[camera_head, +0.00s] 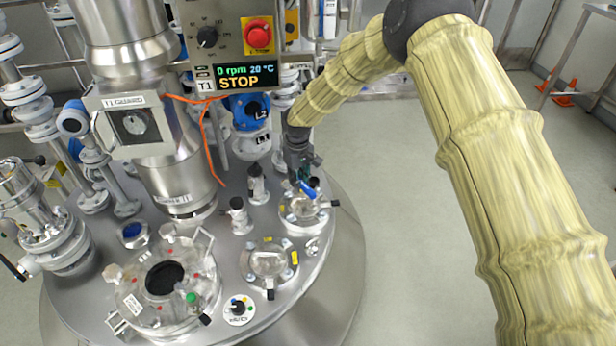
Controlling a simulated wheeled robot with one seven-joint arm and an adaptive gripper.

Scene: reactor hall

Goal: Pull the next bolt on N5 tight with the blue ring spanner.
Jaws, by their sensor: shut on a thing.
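My gripper (301,168) points down at the right side of the vessel lid and is shut on the blue ring spanner (307,189). Only a small blue part of the spanner shows below the fingers. It lies just above or at a small round flange (302,211) with a clear cover. I cannot tell whether its ring sits on a bolt. A second, similar flange (270,264) with bolts around its rim is nearer the camera. The tags are too small to read, so I cannot tell which flange is N5.
Two small fittings (238,215) stand left of the flanges. A stirrer column (178,177) and control panel reading STOP (239,78) rise behind. An orange cable (205,143) hangs there.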

